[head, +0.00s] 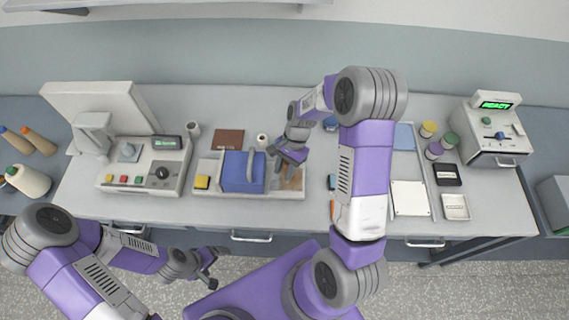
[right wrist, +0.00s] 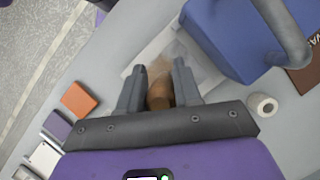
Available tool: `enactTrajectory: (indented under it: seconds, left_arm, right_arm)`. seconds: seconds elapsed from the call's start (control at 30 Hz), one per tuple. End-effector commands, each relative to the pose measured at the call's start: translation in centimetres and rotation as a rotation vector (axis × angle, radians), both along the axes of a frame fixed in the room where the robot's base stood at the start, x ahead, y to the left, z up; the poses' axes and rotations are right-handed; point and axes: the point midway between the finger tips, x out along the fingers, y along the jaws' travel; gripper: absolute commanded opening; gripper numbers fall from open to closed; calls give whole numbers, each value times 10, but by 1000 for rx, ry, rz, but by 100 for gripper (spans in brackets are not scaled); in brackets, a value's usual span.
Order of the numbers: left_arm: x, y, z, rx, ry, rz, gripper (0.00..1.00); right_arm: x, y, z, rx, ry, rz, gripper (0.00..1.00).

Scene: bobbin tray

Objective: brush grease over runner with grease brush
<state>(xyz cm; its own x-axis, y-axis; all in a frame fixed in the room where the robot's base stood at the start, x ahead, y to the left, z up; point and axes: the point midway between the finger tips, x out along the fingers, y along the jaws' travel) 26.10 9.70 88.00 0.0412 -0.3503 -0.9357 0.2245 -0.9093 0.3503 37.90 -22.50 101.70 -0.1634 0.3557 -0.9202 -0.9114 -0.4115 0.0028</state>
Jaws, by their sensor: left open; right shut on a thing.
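My right gripper (head: 286,168) is over the right end of a white tray (head: 235,192) on the bench. In the right wrist view the gripper (right wrist: 160,85) is shut on a brown, rounded handle (right wrist: 160,95), which looks like the grease brush. Its far end is hidden or blurred. A pale tan patch (right wrist: 178,52) shows just beyond the fingertips; I cannot tell whether it is the runner, grease or bristles. A blue box with a handle (head: 243,173) stands in the tray left of the gripper. My left gripper (head: 207,272) is open and empty in front of the bench.
A yellow block (head: 201,182) lies in the tray's left part. A control machine (head: 150,178) stands left and a box with a green display (head: 495,130) right. A brown plate (head: 228,139) and a white spool (head: 262,140) lie behind the tray.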

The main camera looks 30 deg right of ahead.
Motion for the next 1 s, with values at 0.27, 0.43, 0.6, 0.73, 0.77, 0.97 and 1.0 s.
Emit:
enactTrajectory:
  seconds: [0.27,0.43,0.6,0.73,0.77,0.97,1.0]
  left_arm:
    - [0,0,1,0,0,0,94]
    - [0,0,1,0,0,0,94]
    - [0,0,1,0,0,0,94]
    - [0,0,1,0,0,0,94]
    - [0,0,1,0,0,0,94]
    - [0,0,6,0,0,0,94]
    - [0,0,9,0,0,0,94]
  right_arm:
    - [-4,3,1,0,-2,1,4]
    - [-10,7,1,0,-3,1,4]
    - [-15,10,0,-1,-4,0,4]
    - [-15,10,0,-1,-4,0,4]
    - [-15,10,0,-1,-4,0,4]
    - [-15,10,6,-1,-4,0,4]
    - [-15,10,9,-1,-4,0,4]
